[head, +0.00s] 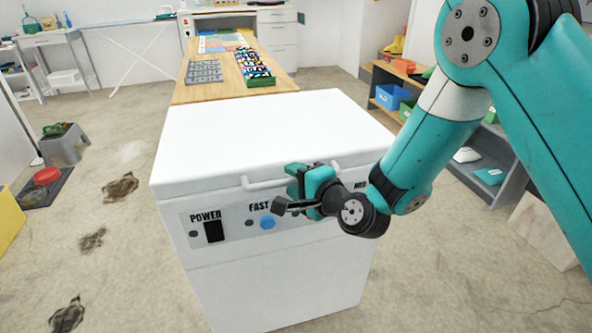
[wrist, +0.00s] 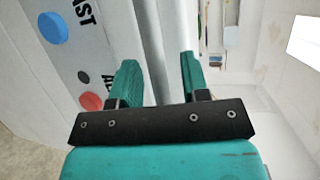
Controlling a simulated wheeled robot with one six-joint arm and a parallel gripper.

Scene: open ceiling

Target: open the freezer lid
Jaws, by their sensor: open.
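The white freezer stands in front of me with its lid (head: 270,125) down and shut. A white bar handle (head: 258,185) runs along the lid's front edge. My gripper (head: 297,180) is at the front of the handle and hides its middle in the head view. In the wrist view, my gripper (wrist: 159,65) is open, with a teal finger on each side of a pale bar, which looks like the handle (wrist: 152,50). I cannot tell whether either finger touches it.
The front panel has a POWER switch (head: 214,231) and a blue FAST button (head: 267,222) just below my gripper. A wooden table (head: 225,92) with trays stands behind the freezer. A grey stool (head: 65,145) is at the left. Shelves with a blue bin (head: 393,97) are at the right.

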